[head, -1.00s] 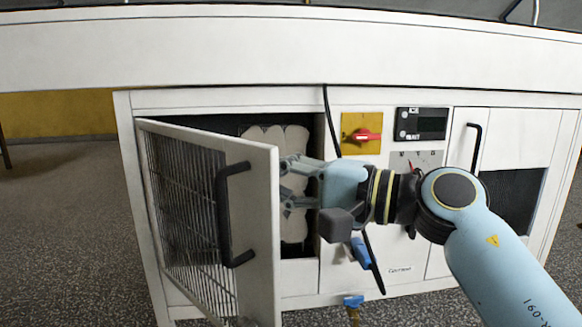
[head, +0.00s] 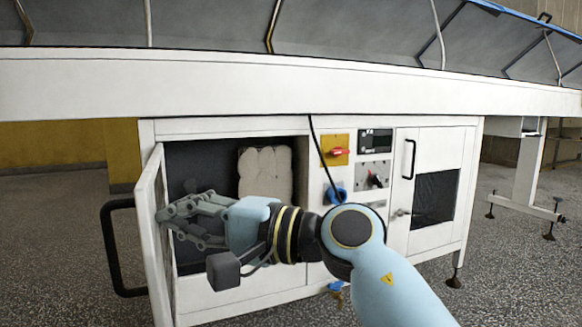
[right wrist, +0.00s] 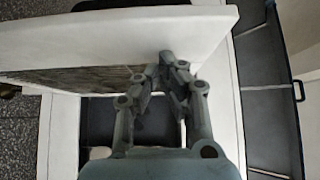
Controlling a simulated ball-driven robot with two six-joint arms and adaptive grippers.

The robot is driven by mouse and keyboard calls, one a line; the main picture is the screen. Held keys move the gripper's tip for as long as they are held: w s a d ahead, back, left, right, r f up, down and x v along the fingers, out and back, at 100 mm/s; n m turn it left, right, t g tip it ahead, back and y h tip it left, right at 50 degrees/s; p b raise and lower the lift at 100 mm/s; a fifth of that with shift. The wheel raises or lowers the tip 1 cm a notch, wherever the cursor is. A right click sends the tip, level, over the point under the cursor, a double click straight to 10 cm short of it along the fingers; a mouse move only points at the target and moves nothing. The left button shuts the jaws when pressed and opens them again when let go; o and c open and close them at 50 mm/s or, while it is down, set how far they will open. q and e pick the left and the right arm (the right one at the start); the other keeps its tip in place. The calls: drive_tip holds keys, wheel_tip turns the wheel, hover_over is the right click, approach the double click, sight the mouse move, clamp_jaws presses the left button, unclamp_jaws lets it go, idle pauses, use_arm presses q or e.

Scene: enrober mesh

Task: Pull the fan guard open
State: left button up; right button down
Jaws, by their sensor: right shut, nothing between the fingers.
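The fan guard (head: 160,230) is a white-framed mesh door hinged on the left of the cabinet. In the head view it stands wide open, seen nearly edge-on, with its black handle (head: 112,245) on the outer face at the left. My right gripper (head: 165,216) is shut and empty, at the inner side of the guard; its fingertips are close to or touching the frame. In the right wrist view the gripper (right wrist: 168,62) points at the guard's white frame (right wrist: 120,38), with the mesh below it. My left gripper is not in view.
The cabinet opening shows a pale, lobed block (head: 265,174) in a dark recess. To its right are a red switch on a yellow plate (head: 335,150), a dark display (head: 376,141) and a closed door with a black handle (head: 408,160). Speckled floor is free at the left.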

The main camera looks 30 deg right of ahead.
drive_tip(key=shift+a, duration=0.4)
drive_tip(key=v, duration=1.2)
